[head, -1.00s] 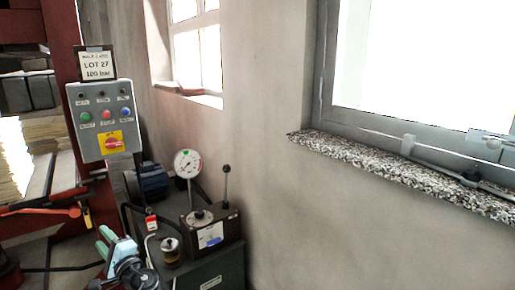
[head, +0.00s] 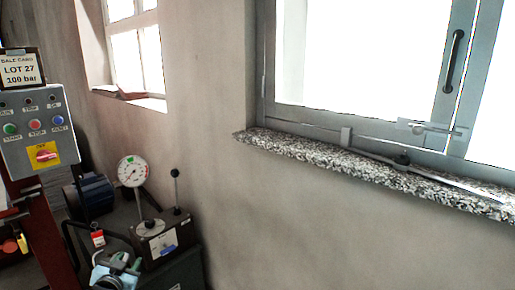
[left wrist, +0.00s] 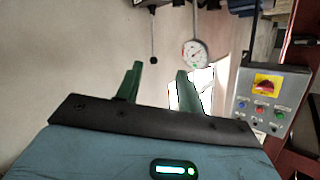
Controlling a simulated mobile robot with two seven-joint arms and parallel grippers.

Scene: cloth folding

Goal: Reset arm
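My left gripper (head: 116,268) shows at the bottom left of the head view, partly cut off by the lower edge, in front of the pump unit. In the left wrist view, its two green fingers (left wrist: 157,69) stand apart with nothing between them, so it is open and empty. The wrist picture shows the surroundings upside down. My right gripper is in neither view.
A grey control box (head: 38,130) with buttons and a red switch stands at left. A pump unit (head: 165,240) with a lever and a dial gauge (head: 132,171) is beside the gripper. A speckled windowsill (head: 370,172) juts out at right; the wall below is bare.

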